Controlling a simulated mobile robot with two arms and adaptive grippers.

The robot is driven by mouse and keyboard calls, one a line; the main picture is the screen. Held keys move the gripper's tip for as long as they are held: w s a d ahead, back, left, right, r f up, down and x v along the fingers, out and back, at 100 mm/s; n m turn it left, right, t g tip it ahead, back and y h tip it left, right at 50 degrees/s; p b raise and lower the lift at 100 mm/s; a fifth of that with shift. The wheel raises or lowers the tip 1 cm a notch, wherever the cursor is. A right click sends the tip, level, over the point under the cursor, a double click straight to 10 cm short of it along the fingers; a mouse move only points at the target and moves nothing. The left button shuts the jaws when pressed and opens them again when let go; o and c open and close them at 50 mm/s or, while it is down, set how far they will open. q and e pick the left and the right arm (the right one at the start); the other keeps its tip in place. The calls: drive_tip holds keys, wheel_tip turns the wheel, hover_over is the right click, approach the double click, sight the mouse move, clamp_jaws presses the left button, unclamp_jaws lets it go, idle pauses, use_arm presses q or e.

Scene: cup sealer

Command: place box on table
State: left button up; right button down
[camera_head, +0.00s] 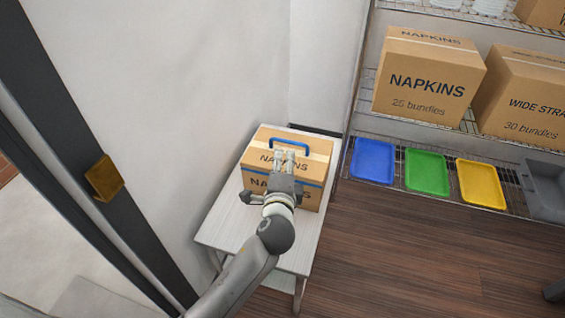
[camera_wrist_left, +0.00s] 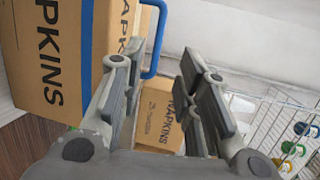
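A brown cardboard napkins box (camera_head: 310,200) with a light tape strip and a blue handle (camera_head: 290,143) on top sits on a small white table (camera_head: 225,222) by the wall. My left gripper (camera_head: 285,160) appears over the box top, close to the handle, and hides part of the box. In the left wrist view the box (camera_wrist_left: 58,50) fills the upper left, with the blue handle (camera_wrist_left: 157,40) beside the left finger. The gripper (camera_wrist_left: 168,90) is open there, with nothing held between its fingers. My right gripper is not in view.
Wire shelves at the right hold another napkins box (camera_head: 428,72) and a wide straws box (camera_head: 520,100). Blue (camera_head: 373,160), green (camera_head: 425,170) and yellow (camera_head: 481,184) trays and a grey bin (camera_head: 543,187) sit lower. A dark frame (camera_head: 80,150) stands left.

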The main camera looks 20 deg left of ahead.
use_arm(q)
drive_tip(key=s+a+f+n+g, duration=0.2)
drive_tip(key=s+f+n, duration=0.1)
drive_tip(key=s+f, duration=0.1)
drive_tip(key=s+a+f+n+g, duration=0.2)
drive_tip(key=s+f+n+g, duration=0.1)
drive_tip(key=s, duration=0.4)
drive_tip(key=s+a+f+n+g, duration=0.2)
drive_tip(key=s+f+n, duration=0.1)
drive_tip(key=s+f, duration=0.1)
drive_tip(key=shift+s+a+f, duration=0.25)
drive_tip(key=shift+s+f, duration=0.15)
drive_tip(key=shift+s, duration=0.25)
drive_tip(key=s+f+n+g+h, duration=0.2)
drive_tip(key=s+n+g, duration=0.3)
drive_tip(key=s, duration=1)
drive_tip(key=shift+d+f+h, duration=0.3)
drive_tip(key=shift+d+h, duration=0.05)
drive_tip(key=shift+h, duration=0.25)
drive_tip(key=shift+w, duration=0.1)
